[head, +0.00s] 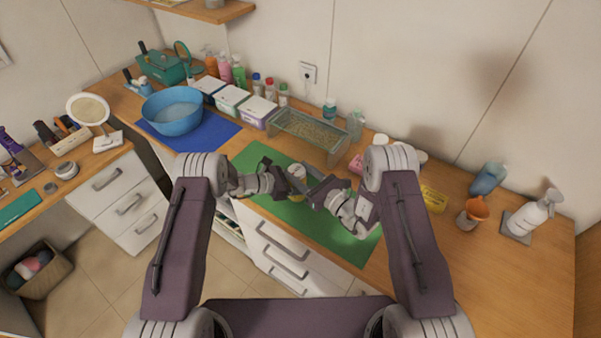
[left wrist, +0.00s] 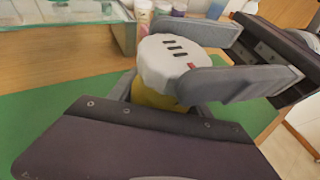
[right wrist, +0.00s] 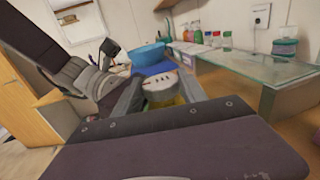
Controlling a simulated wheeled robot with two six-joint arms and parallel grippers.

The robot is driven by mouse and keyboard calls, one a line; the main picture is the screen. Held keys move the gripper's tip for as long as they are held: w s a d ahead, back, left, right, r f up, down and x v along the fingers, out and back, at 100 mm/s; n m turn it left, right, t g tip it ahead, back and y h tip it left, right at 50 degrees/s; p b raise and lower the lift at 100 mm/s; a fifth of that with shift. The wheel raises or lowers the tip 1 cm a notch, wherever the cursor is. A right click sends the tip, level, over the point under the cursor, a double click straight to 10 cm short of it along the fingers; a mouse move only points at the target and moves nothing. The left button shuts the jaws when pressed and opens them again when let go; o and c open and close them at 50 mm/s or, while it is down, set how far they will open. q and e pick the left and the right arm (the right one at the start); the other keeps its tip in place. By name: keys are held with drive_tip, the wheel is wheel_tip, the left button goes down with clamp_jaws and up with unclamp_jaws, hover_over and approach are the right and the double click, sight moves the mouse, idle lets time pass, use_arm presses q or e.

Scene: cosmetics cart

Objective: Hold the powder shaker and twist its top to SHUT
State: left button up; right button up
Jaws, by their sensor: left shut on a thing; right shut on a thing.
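The powder shaker (head: 298,172) stands upright over the green mat (head: 262,160), between my two grippers. It has a yellow body (left wrist: 158,97) and a white ridged top (left wrist: 172,62) with several dark slots and a small red mark at its edge. My left gripper (head: 292,184) is shut on the shaker's body, low down. My right gripper (head: 312,182) is shut on the white top, its fingers on both sides in the left wrist view. The right wrist view also shows the white top (right wrist: 158,82) between the fingers. Any wording on the top is too small to read.
A blue bowl (head: 172,112) on a blue mat is at left, with white boxes (head: 230,100) behind.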

drive_tip(key=o, duration=1.4)
drive_tip(key=v, duration=1.2)
use_arm(q)
drive_tip(key=o, duration=1.5)
